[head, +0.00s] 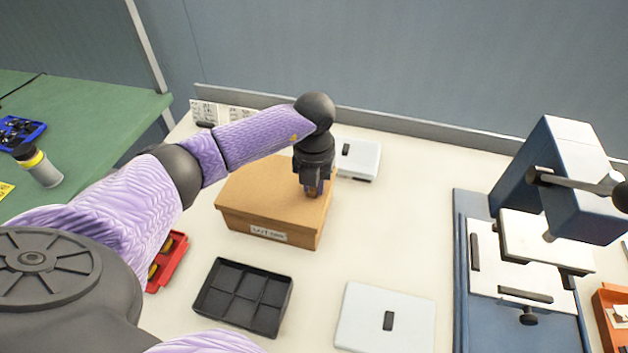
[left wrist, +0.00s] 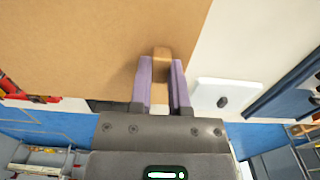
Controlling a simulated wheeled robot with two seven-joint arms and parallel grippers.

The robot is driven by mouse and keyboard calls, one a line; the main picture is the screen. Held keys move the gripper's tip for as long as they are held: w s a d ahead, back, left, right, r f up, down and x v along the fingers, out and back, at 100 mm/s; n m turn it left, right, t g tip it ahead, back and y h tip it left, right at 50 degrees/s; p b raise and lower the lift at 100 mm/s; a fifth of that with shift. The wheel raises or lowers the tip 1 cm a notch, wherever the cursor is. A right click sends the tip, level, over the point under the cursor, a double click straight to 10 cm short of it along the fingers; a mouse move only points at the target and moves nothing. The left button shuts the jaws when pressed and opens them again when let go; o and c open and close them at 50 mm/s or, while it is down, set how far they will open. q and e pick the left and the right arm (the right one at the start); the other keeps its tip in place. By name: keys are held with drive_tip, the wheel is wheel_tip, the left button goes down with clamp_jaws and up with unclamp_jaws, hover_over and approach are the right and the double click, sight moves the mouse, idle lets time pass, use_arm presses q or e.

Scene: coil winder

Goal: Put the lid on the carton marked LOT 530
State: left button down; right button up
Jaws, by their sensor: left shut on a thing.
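The brown carton (head: 298,236) stands on the pale bench, with a white label on its front that seems to read LOT 530. A flat brown lid (head: 258,188) covers its top; I cannot tell whether it is fully seated. The lid fills the upper left of the left wrist view (left wrist: 80,45). My left gripper (head: 313,191) points down at the lid's right side. Its fingers (left wrist: 163,75) are shut on a small brown tab of the lid. The carton's inside is hidden. My right gripper is not in view.
A black divided tray (head: 243,297) and a white flat case (head: 385,320) lie in front of the carton. Another white case (head: 358,158) is behind it. A red tray (head: 170,262) is at left. A blue machine (head: 565,180) stands right, with clear bench between.

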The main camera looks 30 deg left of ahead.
use_arm(q)
drive_tip(key=shift+f, duration=0.3)
idle(0.4)
drive_tip(key=shift+f, duration=0.2)
unclamp_jaws()
idle(0.5)
wheel_tip(320, 180, up, 7)
drive_tip(key=p, duration=0.5)
drive_tip(key=shift+r+p, duration=0.15)
drive_tip(key=shift+p, duration=0.25)
